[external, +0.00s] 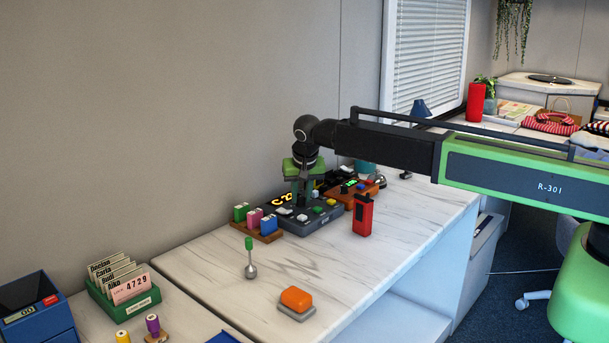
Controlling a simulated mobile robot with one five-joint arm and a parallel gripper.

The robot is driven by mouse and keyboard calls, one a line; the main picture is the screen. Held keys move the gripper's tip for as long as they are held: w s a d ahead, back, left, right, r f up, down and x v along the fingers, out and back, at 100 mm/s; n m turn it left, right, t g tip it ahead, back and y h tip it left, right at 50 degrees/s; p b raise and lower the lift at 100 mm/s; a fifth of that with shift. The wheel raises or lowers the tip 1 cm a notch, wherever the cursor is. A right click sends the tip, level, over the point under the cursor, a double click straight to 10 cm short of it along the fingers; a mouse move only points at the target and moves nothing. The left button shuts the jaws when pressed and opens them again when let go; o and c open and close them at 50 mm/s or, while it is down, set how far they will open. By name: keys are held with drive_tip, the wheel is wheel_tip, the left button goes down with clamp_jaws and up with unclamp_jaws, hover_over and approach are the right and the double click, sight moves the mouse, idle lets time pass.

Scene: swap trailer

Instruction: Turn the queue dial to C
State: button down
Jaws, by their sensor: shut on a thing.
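A dark grey control panel (318,221) with several small coloured buttons stands on the white marble-patterned counter. A yellow lit display (283,199) shows at its back left; its characters are too small to read surely. My gripper (304,203) points straight down over the panel, left of its middle. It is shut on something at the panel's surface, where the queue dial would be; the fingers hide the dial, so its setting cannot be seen.
Green, pink and blue blocks sit in a wooden holder (263,237) left of the panel. A red handheld radio (363,214) stands to its right, with an orange device (354,192) behind. A green-tipped lever (250,258) and orange button (296,300) stand in front. The counter's front right is clear.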

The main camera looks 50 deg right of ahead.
drive_tip(key=shift+m, duration=0.5)
drive_tip(key=c, duration=1.2)
unclamp_jaws()
drive_tip(key=p+v, duration=1.6)
drive_tip(key=v, duration=0.1)
drive_tip(key=shift+w+a+r, duration=0.15)
drive_tip(key=shift+a, duration=0.1)
